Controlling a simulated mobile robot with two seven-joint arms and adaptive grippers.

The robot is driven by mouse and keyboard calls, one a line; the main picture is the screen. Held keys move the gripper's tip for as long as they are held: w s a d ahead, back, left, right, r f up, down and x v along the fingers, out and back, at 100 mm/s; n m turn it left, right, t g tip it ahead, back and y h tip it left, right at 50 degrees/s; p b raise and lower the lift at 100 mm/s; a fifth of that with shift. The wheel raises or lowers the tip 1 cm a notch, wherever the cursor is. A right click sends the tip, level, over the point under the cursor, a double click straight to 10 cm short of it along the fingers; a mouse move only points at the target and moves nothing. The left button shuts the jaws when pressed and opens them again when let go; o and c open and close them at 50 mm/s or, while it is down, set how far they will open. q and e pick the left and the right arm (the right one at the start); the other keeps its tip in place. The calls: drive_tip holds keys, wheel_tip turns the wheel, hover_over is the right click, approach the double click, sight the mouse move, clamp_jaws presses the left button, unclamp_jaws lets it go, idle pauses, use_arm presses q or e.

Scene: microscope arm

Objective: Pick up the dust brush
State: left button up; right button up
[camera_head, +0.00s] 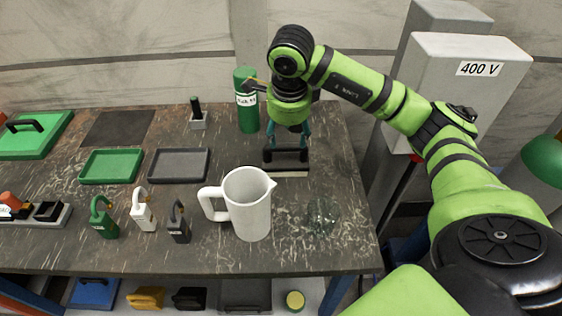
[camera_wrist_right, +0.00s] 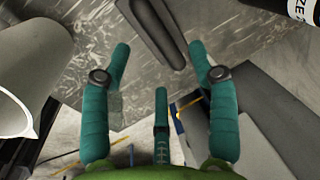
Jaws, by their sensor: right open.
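The dust brush (camera_head: 287,157) appears to be the dark object with a raised handle and a pale strip along its front edge, lying near the back right of the workbench. My right gripper (camera_head: 291,138) is above it with teal fingers pointing down. In the right wrist view, the fingers (camera_wrist_right: 160,52) are spread and empty. A dark handle (camera_wrist_right: 152,28) shows just beyond and between the fingertips, and I see no contact. The gripper and wrist hide part of the area behind the brush. My left gripper is not in view.
A white pitcher (camera_head: 251,205) stands in front of the brush, with a clear glass item (camera_head: 321,214) to its right. A green bottle (camera_head: 246,103) stands behind left. A grey tray (camera_head: 178,166), green tray (camera_head: 111,167) and several padlocks lie left. A 400 V box (camera_head: 455,90) stands beyond the bench.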

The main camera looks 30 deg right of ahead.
sight(288, 148)
drive_tip(key=f, duration=0.1)
drive_tip(key=f+p, duration=0.1)
drive_tip(key=shift+w+d+f, duration=0.1)
drive_tip(key=shift+d+f, duration=0.15)
drive_tip(key=shift+f, duration=0.15)
drive_tip(key=f, duration=0.1)
drive_tip(key=p, duration=0.1)
drive_tip(key=f, duration=0.1)
drive_tip(key=shift+w+d+f, duration=0.15)
drive_tip(key=shift+w+f, duration=0.1)
drive_tip(key=shift+f, duration=0.05)
drive_tip(key=shift+w+f, duration=0.15)
drive_tip(key=shift+f, duration=0.5)
drive_tip(key=c, duration=1.1)
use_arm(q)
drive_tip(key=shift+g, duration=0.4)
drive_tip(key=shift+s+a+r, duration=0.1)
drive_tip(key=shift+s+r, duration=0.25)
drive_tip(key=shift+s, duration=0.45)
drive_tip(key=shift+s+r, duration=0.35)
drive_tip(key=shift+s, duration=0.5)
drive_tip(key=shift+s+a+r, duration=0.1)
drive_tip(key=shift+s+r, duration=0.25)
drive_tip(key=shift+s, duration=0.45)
use_arm(e)
clamp_jaws()
